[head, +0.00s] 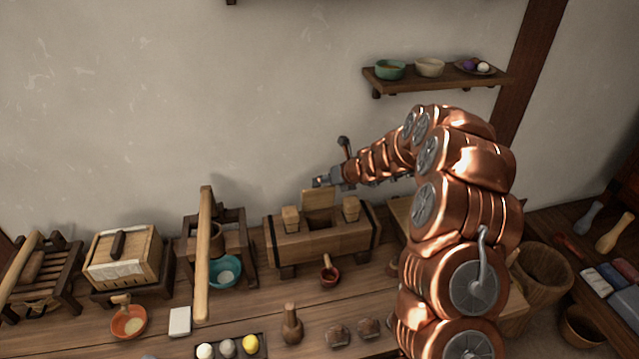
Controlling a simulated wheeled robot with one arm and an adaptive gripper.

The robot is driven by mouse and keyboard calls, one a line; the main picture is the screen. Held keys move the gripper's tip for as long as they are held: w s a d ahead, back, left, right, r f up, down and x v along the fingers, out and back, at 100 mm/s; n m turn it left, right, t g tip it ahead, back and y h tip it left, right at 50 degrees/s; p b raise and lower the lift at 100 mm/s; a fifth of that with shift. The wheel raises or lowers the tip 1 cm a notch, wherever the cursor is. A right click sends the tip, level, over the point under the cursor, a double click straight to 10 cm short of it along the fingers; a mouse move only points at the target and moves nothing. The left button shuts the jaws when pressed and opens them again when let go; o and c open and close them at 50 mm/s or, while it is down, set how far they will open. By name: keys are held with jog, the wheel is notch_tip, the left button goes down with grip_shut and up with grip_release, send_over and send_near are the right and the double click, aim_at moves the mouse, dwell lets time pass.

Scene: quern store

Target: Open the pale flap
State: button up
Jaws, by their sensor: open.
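The pale flap (318,204) is a light wooden panel on the long wooden box (322,244) against the back of the bench. It stands raised, roughly upright, with a dark opening showing in the box top in front of it. Small wooden blocks sit on either side of it. My gripper (319,182) is open just above the flap's top edge. It is small in this view, and I cannot tell whether it touches the flap.
A wall shelf (435,79) holding bowls is above right.

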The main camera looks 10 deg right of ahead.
jog(key=shift+v, duration=2.8)
jog(key=shift+f, duration=0.1)
